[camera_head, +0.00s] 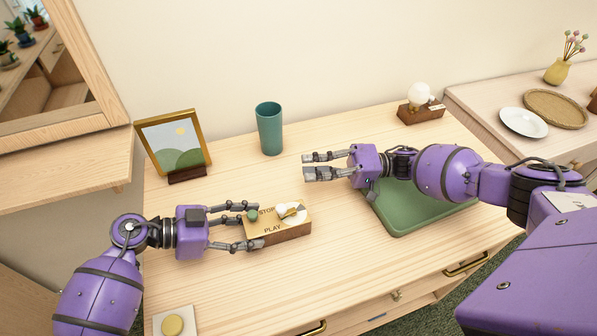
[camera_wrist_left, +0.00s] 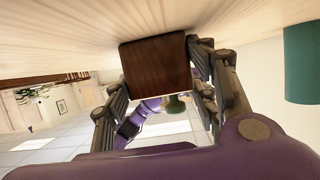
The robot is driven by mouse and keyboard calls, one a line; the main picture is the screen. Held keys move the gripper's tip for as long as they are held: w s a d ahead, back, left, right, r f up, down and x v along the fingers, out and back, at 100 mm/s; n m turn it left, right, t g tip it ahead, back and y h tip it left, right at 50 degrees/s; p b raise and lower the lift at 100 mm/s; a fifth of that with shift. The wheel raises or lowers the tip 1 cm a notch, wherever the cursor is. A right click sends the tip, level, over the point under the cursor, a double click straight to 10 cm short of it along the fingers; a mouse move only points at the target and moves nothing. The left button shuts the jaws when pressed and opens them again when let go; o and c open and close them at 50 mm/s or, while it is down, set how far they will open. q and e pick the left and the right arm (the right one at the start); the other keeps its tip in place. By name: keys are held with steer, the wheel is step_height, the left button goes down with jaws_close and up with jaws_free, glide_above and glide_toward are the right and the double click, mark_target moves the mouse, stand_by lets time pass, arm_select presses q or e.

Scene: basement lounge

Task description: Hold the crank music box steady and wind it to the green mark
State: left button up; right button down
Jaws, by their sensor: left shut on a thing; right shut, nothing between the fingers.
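The crank music box (camera_head: 291,233) is a small wooden block with a brass-coloured top plate lettered STOP and PLAY. On its top are a white dial with a pointer (camera_head: 290,211) and a green knob-like spot near STOP (camera_head: 253,215). My left gripper (camera_head: 258,226) is shut on the box's left end, one finger on each side. In the left wrist view the box's dark wooden end (camera_wrist_left: 157,75) sits between the fingers. My right gripper (camera_head: 322,166) is shut and empty, above the table behind and right of the box, not touching it.
A green tray (camera_head: 400,228) lies under my right arm. A teal cup (camera_head: 269,130) and a framed picture (camera_head: 174,143) stand behind. A wooden block with a white globe (camera_head: 420,112) is at the back right. A yellow disc on a pale square (camera_head: 173,325) lies front left. Table around the box is clear.

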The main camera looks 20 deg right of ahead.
arm_select(q)
steer(key=o, duration=1.6)
steer(key=shift+c, duration=0.2)
steer(key=shift+a, duration=0.1)
steer(key=v, duration=1.2)
steer(key=shift+s+f, duration=0.1)
steer(key=shift+f, duration=0.05)
